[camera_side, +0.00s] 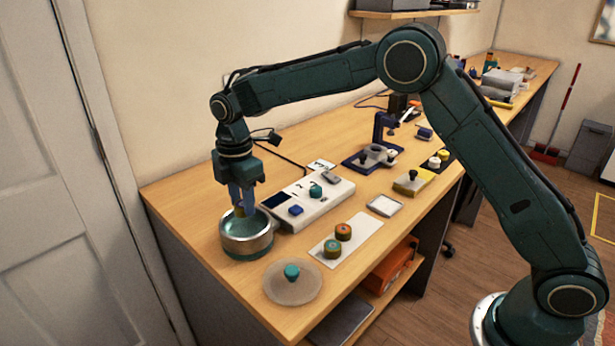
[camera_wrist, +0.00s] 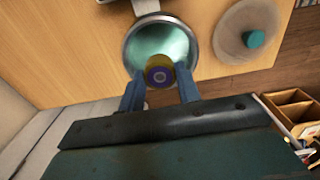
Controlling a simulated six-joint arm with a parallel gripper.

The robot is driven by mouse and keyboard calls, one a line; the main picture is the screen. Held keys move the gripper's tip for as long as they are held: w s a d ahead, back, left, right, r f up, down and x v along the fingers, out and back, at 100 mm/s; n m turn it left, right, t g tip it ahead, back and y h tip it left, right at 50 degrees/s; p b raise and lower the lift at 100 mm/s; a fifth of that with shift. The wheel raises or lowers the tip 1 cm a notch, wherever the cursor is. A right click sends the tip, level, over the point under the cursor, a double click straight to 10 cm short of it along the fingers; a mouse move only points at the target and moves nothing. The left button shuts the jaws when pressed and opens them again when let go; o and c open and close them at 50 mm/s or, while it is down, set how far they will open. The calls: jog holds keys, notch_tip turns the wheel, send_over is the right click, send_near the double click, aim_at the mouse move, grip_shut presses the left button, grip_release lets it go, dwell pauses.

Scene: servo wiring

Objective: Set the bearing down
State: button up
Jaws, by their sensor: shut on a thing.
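My gripper (camera_side: 242,203) points down over the metal bowl (camera_side: 247,245) at the near left end of the bench. In the wrist view my gripper (camera_wrist: 159,84) has its two blue fingers on either side of the bearing (camera_wrist: 159,74), shut on it. The bearing looks yellow-brown with a purple ring and a pale centre. In the side view the bearing (camera_side: 240,210) shows only as a small yellowish patch between the fingers, at the bowl's mouth. The bowl has a teal inside, seen behind the bearing in the wrist view (camera_wrist: 160,42). I cannot tell whether the bearing touches the bowl.
A round disc (camera_side: 292,290) with a teal knob stands close by at front right. A white control box (camera_side: 312,200) is behind the bowl. A blue fixture (camera_side: 372,155) stands farther back. The bench edge runs near the bowl.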

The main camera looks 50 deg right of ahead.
aim_at(247, 236)
jog(key=shift+f, duration=1)
jog(key=shift+f, duration=2.1)
jog(key=shift+f, duration=0.15)
jog(key=o, duration=1)
notch_tip(247, 236, up, 12)
jog(key=shift+f, duration=0.1)
jog(key=shift+r, duration=0.3)
